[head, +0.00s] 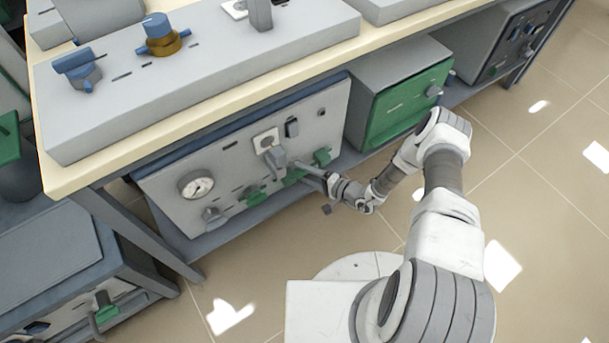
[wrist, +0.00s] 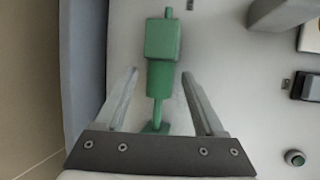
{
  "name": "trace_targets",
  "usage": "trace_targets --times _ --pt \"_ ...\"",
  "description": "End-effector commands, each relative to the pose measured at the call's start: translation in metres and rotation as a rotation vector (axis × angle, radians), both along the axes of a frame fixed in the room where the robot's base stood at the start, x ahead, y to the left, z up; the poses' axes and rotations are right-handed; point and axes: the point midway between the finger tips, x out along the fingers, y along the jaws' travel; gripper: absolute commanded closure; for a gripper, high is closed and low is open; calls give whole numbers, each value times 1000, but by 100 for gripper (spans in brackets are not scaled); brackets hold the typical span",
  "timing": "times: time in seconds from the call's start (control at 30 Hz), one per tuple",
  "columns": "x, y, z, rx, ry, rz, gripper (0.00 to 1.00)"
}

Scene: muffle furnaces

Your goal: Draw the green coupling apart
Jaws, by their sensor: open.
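The green coupling (wrist: 163,42) shows in the wrist view as a block with a narrower sleeve, a thin stem and a small base. In the head view a green part of it (head: 294,177) lies low on the grey front panel (head: 228,157). My gripper (wrist: 160,74) is open in the wrist view, with one finger on each side of the sleeve and stem. A gap shows on both sides. In the head view my gripper (head: 306,169) reaches the panel from the right and covers part of the coupling. Depth to the coupling is hard to judge.
The panel also carries a round gauge (head: 196,185), a grey handle (head: 275,156), a dark switch (head: 292,127) and another green fitting (head: 251,195). A green-fronted unit (head: 408,106) stands to the right. The bench top (head: 120,165) overhangs above. Tiled floor (head: 540,215) is clear at right.

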Motion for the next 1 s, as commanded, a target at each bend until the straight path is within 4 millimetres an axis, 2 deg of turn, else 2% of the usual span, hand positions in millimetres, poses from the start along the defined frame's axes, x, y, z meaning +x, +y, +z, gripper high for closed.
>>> trace_targets --times 0.23,0.27,0.63,1.0 --pt "1 1 0 -1 -1 0 29" --pt "1 1 0 -1 -1 0 33" --pt "0 1 0 0 -1 1 99" --pt "0 1 0 0 -1 1 100"
